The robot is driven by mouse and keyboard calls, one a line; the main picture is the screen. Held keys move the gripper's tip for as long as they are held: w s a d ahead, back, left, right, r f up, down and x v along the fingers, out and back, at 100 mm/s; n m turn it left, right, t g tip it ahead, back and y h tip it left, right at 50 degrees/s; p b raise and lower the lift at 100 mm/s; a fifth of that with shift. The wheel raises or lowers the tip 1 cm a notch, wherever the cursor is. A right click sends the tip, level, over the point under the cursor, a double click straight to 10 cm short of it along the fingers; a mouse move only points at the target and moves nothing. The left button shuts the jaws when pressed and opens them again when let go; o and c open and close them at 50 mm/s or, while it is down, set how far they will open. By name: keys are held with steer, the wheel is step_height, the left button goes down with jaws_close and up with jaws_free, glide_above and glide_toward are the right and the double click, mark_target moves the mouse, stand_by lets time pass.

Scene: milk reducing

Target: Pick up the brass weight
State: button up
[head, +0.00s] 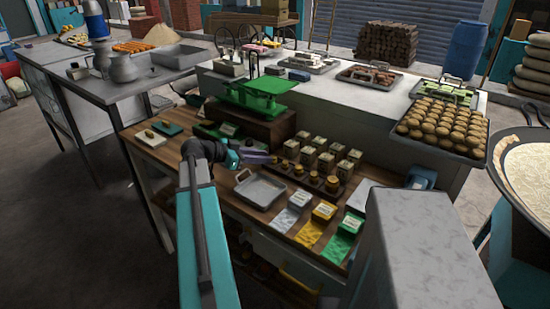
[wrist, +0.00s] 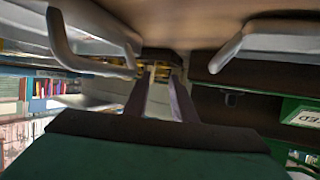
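Several brass weights (head: 332,184) stand in a row on a dark rack on the wooden counter in the head view, graded in size. I cannot tell which one the task means. My gripper (head: 258,157) is above the counter, at the left end of this row, near the smaller weights. In the wrist view my gripper (wrist: 172,70) shows two grey fingers with a wide gap between them. No held thing shows in the gap. Small yellowish shapes lie beyond it, too blurred to name surely.
A green scale (head: 258,92) stands behind my gripper. A grey metal tray (head: 260,190) lies in front of it. Several tins (head: 325,163) stand behind the weights. Coloured packets (head: 325,211) lie to the front right. A green sign (wrist: 303,115) shows in the wrist view.

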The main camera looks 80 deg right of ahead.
steer(key=shift+p+x, duration=0.55)
steer(key=shift+x, duration=1.2)
jaws_close()
